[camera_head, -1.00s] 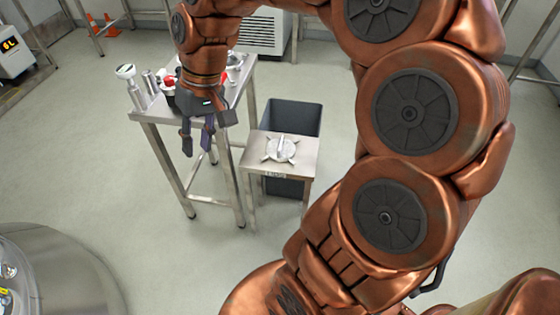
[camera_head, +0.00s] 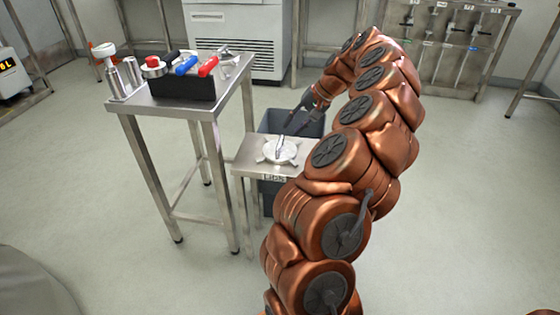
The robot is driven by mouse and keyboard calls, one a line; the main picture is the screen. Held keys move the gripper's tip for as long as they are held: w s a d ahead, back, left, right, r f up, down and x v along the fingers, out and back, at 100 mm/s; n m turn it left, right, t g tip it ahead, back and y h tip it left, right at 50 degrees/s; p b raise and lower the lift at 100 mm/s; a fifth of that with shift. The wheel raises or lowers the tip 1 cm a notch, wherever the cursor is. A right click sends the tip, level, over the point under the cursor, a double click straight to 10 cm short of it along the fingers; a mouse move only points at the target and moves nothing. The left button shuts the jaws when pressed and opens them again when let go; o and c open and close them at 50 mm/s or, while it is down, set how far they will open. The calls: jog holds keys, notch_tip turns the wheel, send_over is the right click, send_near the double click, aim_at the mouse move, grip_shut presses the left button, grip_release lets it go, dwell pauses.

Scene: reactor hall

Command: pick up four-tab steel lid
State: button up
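The four-tab steel lid (camera_head: 270,154) is a pale round disc with tabs sticking out around its rim and an upright handle in the middle. It lies flat on a small steel stand (camera_head: 248,160).
A taller steel table (camera_head: 190,108) stands left of the stand, holding a black tool caddy (camera_head: 182,88) and steel cylinders (camera_head: 132,71). A dark grey bin (camera_head: 298,124) stands behind the stand. Open floor (camera_head: 440,190) lies to the right.

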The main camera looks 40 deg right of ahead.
aim_at(281, 141)
jog(key=shift+d+f, duration=0.25)
jog(key=shift+f, duration=0.55)
jog(key=shift+b+x, duration=1.35)
jog(key=shift+x, duration=2.1)
jog(key=shift+w+a+r, duration=0.1)
jog(key=shift+w+r, duration=0.05)
jog(key=shift+r, duration=0.05)
jog(key=shift+c, duration=0.2)
grip_shut()
